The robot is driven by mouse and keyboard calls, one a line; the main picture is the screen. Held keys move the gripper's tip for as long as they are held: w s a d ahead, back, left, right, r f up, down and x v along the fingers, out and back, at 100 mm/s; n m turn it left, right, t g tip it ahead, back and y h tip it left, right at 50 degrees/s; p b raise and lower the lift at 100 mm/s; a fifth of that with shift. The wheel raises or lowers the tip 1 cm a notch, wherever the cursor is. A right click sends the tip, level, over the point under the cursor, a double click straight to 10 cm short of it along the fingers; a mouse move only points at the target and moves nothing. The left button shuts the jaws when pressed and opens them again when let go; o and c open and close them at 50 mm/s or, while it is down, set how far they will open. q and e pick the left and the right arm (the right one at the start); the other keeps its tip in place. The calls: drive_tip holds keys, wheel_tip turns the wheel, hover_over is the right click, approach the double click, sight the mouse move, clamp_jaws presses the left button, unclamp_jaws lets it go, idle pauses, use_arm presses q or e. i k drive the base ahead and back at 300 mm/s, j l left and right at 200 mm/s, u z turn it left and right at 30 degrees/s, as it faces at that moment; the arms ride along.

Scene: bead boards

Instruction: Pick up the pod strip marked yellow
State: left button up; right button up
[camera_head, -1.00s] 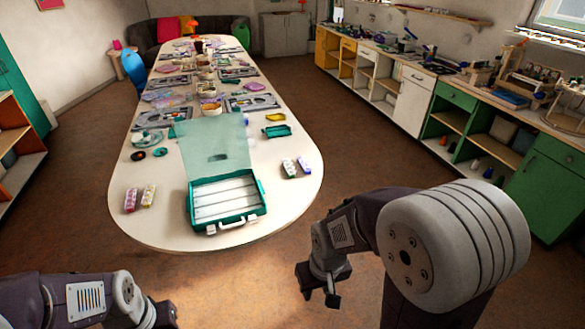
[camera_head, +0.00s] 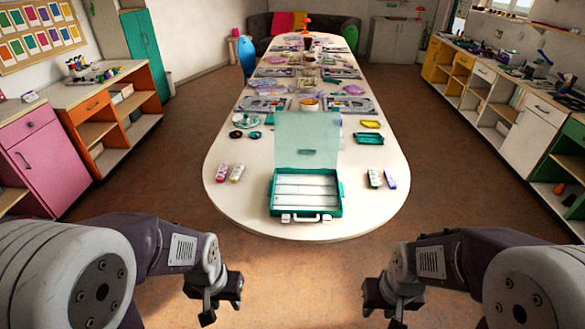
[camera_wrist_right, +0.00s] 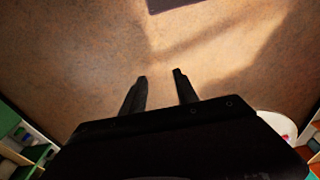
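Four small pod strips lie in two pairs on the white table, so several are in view. The strip with yellowish marks (camera_head: 237,173) lies in the left pair, right of a pink-marked strip (camera_head: 222,172). In the right pair are a strip with greenish marks (camera_head: 374,178) and a purple-blue one (camera_head: 390,180). My left gripper (camera_head: 222,306) is in front of the table, low and empty, its fingers apart. My right gripper (camera_head: 385,308) is also in front of the table; the right wrist view shows its two fingers apart (camera_wrist_right: 161,82) with only floor beyond.
A green case (camera_head: 339,196) with its clear lid raised stands between the pairs at the table's (camera_head: 240,205) near end. A teal tray (camera_head: 369,139) and yellow dish (camera_head: 371,124) lie behind. Cabinets line both sides; the floor before the table is clear.

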sight(236, 173)
drive_tip(key=i+j+z, duration=0.25)
drive_tip(key=j, duration=0.45)
drive_tip(key=i+j+z, duration=0.25)
drive_tip(key=j, duration=0.55)
drive_tip(key=i+j+z, duration=0.2)
drive_tip(key=j, duration=0.6)
drive_tip(key=i+j+z, duration=0.25)
drive_tip(key=j, duration=0.55)
drive_tip(key=j+z, duration=0.25)
drive_tip(key=j, duration=0.6)
